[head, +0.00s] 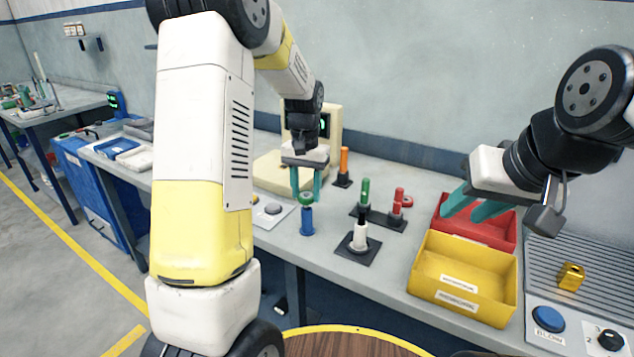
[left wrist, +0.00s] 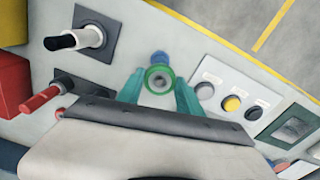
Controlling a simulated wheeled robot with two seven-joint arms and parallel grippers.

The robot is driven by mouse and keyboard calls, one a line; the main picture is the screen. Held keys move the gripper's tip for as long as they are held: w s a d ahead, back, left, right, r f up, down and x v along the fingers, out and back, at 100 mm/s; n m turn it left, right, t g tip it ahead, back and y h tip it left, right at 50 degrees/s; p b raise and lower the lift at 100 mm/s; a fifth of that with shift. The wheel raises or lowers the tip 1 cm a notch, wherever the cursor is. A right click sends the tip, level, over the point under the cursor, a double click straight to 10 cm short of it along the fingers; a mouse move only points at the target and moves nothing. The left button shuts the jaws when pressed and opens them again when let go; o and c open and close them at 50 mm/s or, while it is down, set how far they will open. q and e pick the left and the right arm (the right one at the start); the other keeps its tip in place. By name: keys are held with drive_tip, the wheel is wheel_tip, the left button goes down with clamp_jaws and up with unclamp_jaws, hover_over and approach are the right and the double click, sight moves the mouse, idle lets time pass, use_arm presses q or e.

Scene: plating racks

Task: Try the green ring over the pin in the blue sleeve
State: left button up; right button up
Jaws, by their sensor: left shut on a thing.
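The green ring (head: 306,198) is held between the teal fingertips of my left gripper (head: 307,192). In the left wrist view the ring (left wrist: 160,79) sits between the two fingertips (left wrist: 160,86), its hole showing grey. The blue sleeve (head: 307,222) stands upright on the bench right below the ring in the head view. In the left wrist view the blue sleeve (left wrist: 159,58) shows just beyond the ring. I cannot tell whether the ring is around the pin or just above it. My right gripper (head: 475,206) is open and empty over the red bin.
A white-and-black post (head: 360,237), a green post (head: 365,192), a red post with a red ring (head: 400,199) and an orange post (head: 344,163) stand nearby. The red bin (head: 508,236) and yellow bin (head: 425,286) are to the right. A button panel (head: 270,212) lies left of the sleeve.

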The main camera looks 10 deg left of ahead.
use_arm(q)
drive_tip(key=shift+f, duration=0.5)
idle(1.2)
drive_tip(key=shift+r, duration=3.25)
